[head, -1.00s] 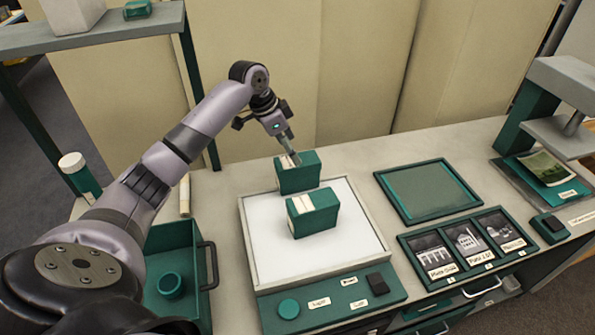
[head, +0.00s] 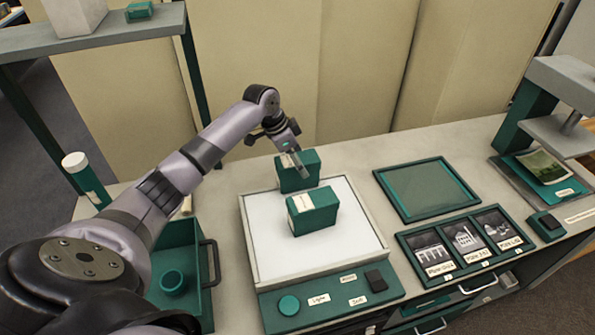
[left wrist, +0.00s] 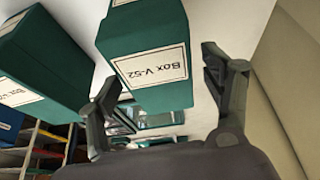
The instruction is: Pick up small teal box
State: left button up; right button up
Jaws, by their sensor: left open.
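The back teal box (head: 309,172) is at the panel's far edge, and the front teal box (head: 318,214) is nearer me. My left gripper (head: 299,165) reaches down at the back box and partly covers its label. In the left wrist view, a teal box labelled "Box V-52" (left wrist: 150,42) lies between the open fingers, with gaps visible at the sides. Another labelled teal box (left wrist: 45,55) is on the left. My right gripper is not in view.
A green tray (head: 427,190) and framed photo plates (head: 466,244) lie on the right. An open teal bin (head: 180,240) stands at the left. A grey shelf (head: 110,30) holds another small teal item (head: 138,11). A press-like stand (head: 545,115) is at far right.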

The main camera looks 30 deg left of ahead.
pick_arm(q)
jog(key=shift+f, duration=0.25)
dwell(0.3)
jog(key=shift+c, duration=0.2)
jog(key=c, duration=1.5)
